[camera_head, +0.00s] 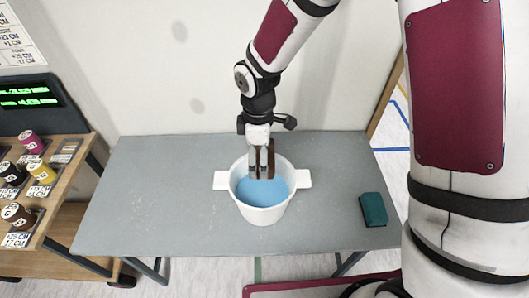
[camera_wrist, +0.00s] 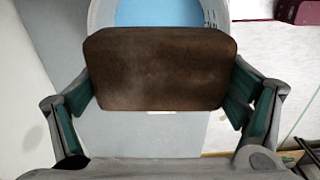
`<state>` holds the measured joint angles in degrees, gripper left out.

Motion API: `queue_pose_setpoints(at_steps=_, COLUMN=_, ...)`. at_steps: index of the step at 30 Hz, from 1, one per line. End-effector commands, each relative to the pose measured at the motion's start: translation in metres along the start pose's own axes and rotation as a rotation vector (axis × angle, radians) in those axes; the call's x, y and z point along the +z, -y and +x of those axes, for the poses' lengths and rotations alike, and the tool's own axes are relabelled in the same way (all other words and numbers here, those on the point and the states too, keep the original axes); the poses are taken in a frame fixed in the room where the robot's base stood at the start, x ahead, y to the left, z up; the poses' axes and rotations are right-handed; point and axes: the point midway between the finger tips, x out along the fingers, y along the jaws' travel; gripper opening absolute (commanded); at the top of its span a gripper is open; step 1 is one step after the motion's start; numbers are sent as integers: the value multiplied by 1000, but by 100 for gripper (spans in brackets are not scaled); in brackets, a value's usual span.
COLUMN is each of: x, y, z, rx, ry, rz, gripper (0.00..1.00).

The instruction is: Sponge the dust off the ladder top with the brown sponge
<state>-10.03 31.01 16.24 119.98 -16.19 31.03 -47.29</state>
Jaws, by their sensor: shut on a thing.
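The brown sponge (camera_wrist: 160,70) is held between the two green-padded fingers of my gripper (camera_wrist: 158,102), which is shut on it at its left and right ends. In the head view, my gripper (camera_head: 262,172) points down over the white bucket (camera_head: 262,215), with the sponge (camera_head: 271,158) at the bucket's opening. Blue liquid (camera_head: 262,192) fills the lower part of the bucket. I cannot tell whether the sponge touches the liquid. I cannot make out a ladder top or dust on it in these views.
The bucket stands on a grey table (camera_head: 160,190), clear on its left side. A dark green sponge-like block (camera_head: 373,209) lies at the table's right. A wooden shelf with several small coloured jars (camera_head: 42,171) stands at the left. A wooden post (camera_head: 388,95) rises behind the right corner.

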Motion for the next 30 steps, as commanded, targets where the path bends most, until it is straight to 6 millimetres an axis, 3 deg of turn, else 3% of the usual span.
queue_pose_setpoints(at_steps=30, x=0, y=-1, z=104, rx=-2, ry=2, rz=1, gripper=62)
